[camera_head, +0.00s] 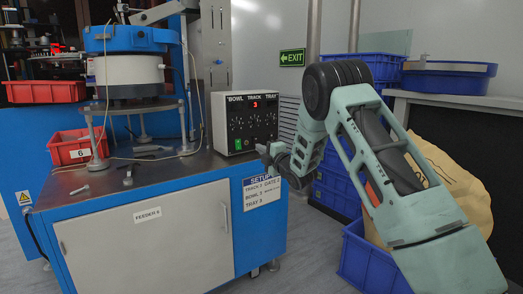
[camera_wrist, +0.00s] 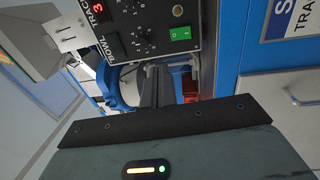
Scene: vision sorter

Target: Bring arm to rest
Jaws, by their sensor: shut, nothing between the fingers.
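My gripper (camera_head: 264,149) is at the end of my pale green arm, which reaches in from the right and bends down at the elbow. Its tip is close to the lower right of the control box (camera_head: 219,118); I cannot tell from the head view whether they touch. In the wrist view my gripper's dark fingers (camera_wrist: 157,84) are together with nothing held. The control box also shows there (camera_wrist: 150,14), with its knobs, a red digit 3 and a lit green switch (camera_wrist: 180,33) just beyond the fingertips.
The blue feeder cabinet (camera_head: 262,222) stands below the box, with loose tools on its top. A bowl feeder (camera_head: 128,72) and red bins (camera_head: 75,148) are at left. Blue crates (camera_head: 337,190) and a tan sack (camera_head: 462,190) stand near my arm at right.

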